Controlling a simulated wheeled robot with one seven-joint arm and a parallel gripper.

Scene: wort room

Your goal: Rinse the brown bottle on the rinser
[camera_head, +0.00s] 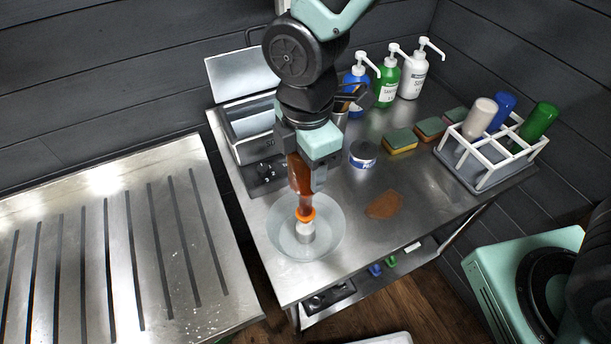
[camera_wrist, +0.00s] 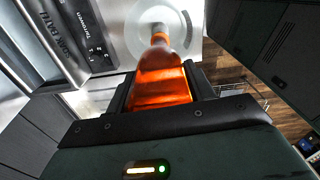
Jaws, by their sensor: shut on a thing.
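My gripper (camera_head: 302,163) is shut on the brown bottle (camera_head: 304,203). The bottle is held upside down, neck downward, over the rinser (camera_head: 282,246), a clear round bowl with a pale post in its middle. The orange-ringed mouth is at the top of the post; I cannot tell exactly how far it sits over it. In the wrist view the bottle (camera_wrist: 160,82) lies between the jaws of my gripper (camera_wrist: 165,92), its neck pointing to the rinser bowl (camera_wrist: 137,40).
A steel bath with open lid (camera_head: 247,127) stands behind left. Pump bottles (camera_head: 386,84), sponges (camera_head: 400,140), a round tin (camera_head: 363,153) and a white rack (camera_head: 462,160) with upturned bottles are to the right. A brown patch (camera_head: 385,205) lies on the table. A slotted steel drainboard (camera_head: 125,250) is left.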

